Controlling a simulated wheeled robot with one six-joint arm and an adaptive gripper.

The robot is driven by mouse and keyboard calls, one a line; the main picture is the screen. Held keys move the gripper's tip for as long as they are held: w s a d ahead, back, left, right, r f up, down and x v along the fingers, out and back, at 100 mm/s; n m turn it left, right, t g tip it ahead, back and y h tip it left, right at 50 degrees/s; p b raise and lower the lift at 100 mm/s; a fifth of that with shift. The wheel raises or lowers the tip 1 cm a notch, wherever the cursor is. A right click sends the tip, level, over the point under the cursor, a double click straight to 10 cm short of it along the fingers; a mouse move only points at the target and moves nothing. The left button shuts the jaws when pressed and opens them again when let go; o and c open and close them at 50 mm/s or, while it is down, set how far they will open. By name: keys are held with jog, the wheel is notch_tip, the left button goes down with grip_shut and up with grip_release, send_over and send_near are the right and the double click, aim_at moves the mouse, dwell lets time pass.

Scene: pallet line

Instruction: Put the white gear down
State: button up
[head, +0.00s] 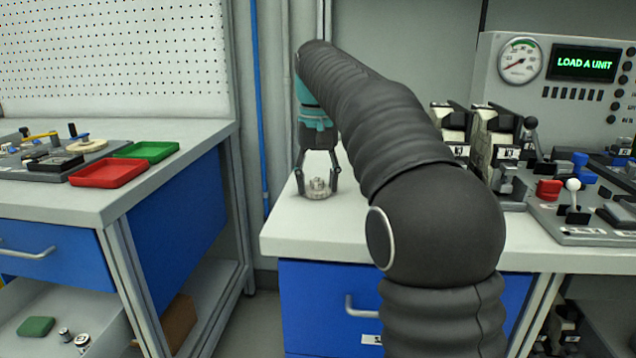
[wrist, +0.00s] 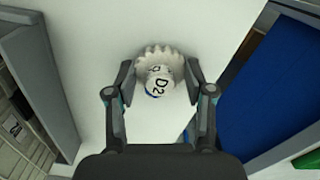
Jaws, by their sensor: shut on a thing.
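The white gear (head: 318,189) is between the fingers of my gripper (head: 318,180) in the head view, at the left end of the right-hand bench top. In the wrist view my gripper (wrist: 157,85) is shut on the white gear (wrist: 157,57), one finger on each side of it. A round white piece marked D2 (wrist: 158,82) shows at the gear's middle. The gear is at or just above the white bench top (head: 287,236); I cannot tell whether it touches.
Left bench (head: 60,205) holds a red tray (head: 107,173), a green tray (head: 147,151) and several parts. A gap separates the benches. On the right stand test fixtures (head: 495,140) and a panel reading LOAD A UNIT (head: 584,64). The bench top's front left is clear.

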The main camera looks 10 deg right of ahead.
jog(key=shift+f, duration=0.1)
jog(key=o, duration=1.1)
